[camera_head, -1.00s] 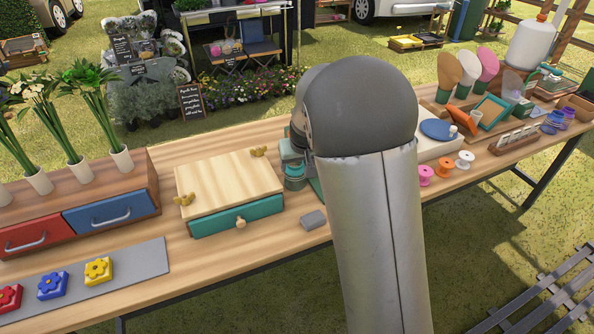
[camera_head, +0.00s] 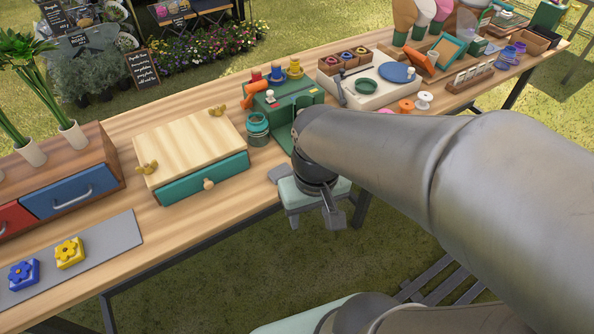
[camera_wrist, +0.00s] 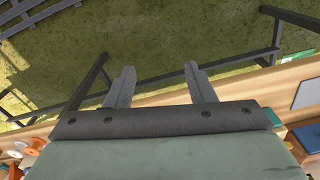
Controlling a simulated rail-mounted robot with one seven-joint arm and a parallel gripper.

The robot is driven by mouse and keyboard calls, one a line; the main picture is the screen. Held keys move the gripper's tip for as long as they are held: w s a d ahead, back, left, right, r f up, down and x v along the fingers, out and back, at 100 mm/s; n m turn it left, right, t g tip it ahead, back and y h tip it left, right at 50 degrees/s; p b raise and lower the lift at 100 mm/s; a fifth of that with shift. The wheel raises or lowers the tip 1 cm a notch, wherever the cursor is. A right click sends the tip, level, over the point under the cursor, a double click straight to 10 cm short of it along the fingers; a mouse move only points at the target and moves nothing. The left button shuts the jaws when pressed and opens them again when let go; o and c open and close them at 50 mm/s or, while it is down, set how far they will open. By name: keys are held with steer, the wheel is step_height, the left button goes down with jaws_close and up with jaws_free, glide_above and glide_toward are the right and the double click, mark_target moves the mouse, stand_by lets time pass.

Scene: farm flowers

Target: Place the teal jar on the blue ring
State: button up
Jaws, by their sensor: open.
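The teal jar (camera_head: 257,129) looks like clear glass with a teal rim and stands upright on the table, between the cabinet with the teal drawer and the green box. A flat blue disc (camera_head: 397,73) lies on a white board to the right; I cannot tell whether it is the blue ring. My gripper (camera_head: 316,217) is beyond the table's front edge, right of and nearer than the jar, and apart from it. In the wrist view my gripper (camera_wrist: 159,67) has its fingers spread with nothing between them. The wrist view does not clearly show the jar.
The teal-drawer cabinet (camera_head: 190,150) stands left of the jar. The green box (camera_head: 284,105) with colored spools is close on its right. A small grey block (camera_head: 278,173) lies near the front edge. The white board (camera_head: 385,92) also holds a green dish (camera_head: 366,86).

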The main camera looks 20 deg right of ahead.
steer(key=shift+s+f, duration=0.1)
steer(key=shift+s, duration=0.2)
steer(key=w+d+n+t+h+p, duration=0.1)
steer(key=w+d+t, duration=0.2)
steer(key=w+d, duration=0.35)
steer(key=w+d+t+h+p, duration=0.1)
steer(key=w+d+t, duration=0.15)
steer(key=w, duration=0.75)
steer(key=n+t+y+p, duration=0.5)
steer(key=n+y, duration=0.1)
steer(key=y, duration=0.4)
glide_toward(252, 118)
steer(key=shift+t, duration=0.25)
steer(key=shift+p+x, duration=0.7)
steer(key=shift+x, duration=2.5)
steer(key=shift+s+a+f, duration=0.1)
steer(key=shift+s, duration=0.05)
